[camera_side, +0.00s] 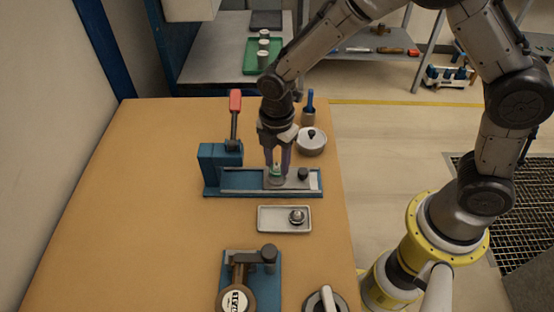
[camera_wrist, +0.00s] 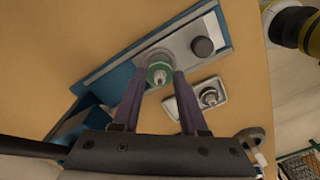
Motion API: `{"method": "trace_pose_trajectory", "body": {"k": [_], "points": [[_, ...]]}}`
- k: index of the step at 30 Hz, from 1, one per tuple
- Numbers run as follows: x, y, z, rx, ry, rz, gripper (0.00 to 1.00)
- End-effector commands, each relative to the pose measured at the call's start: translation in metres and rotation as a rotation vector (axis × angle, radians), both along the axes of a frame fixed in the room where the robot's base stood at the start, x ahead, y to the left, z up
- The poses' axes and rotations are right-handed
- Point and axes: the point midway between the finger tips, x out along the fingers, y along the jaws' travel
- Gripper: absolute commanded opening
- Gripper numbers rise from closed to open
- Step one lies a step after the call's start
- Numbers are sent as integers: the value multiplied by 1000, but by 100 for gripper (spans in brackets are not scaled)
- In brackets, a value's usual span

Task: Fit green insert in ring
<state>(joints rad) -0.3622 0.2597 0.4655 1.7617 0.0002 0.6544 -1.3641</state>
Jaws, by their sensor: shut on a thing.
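The green insert (camera_side: 275,172) is between the fingertips of my gripper (camera_side: 278,166), which is shut on it and points down over the blue fixture. It also shows in the wrist view (camera_wrist: 158,68) as a green disc with a pale metal tip, between the two purple-grey fingers (camera_wrist: 160,78). The grey ring (camera_side: 274,183) lies on the fixture's rail (camera_side: 240,180), right under the insert. In the wrist view the ring's pale rim (camera_wrist: 147,57) shows behind the insert. I cannot tell whether the insert is inside the ring or just above it.
A red-handled lever press (camera_side: 235,105) stands at the fixture's left end. A dark knob (camera_side: 303,174) is right of the ring. A small tray (camera_side: 270,219) with a metal part (camera_side: 297,216) lies in front. A lidded pot (camera_side: 311,141) stands behind. The table's left side is clear.

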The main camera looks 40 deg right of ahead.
Motion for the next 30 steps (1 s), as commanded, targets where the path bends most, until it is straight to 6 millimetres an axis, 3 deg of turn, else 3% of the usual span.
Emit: {"method": "trace_pose_trajectory", "body": {"k": [30], "points": [[0, 0, -12, 0, 0, 0, 0]]}}
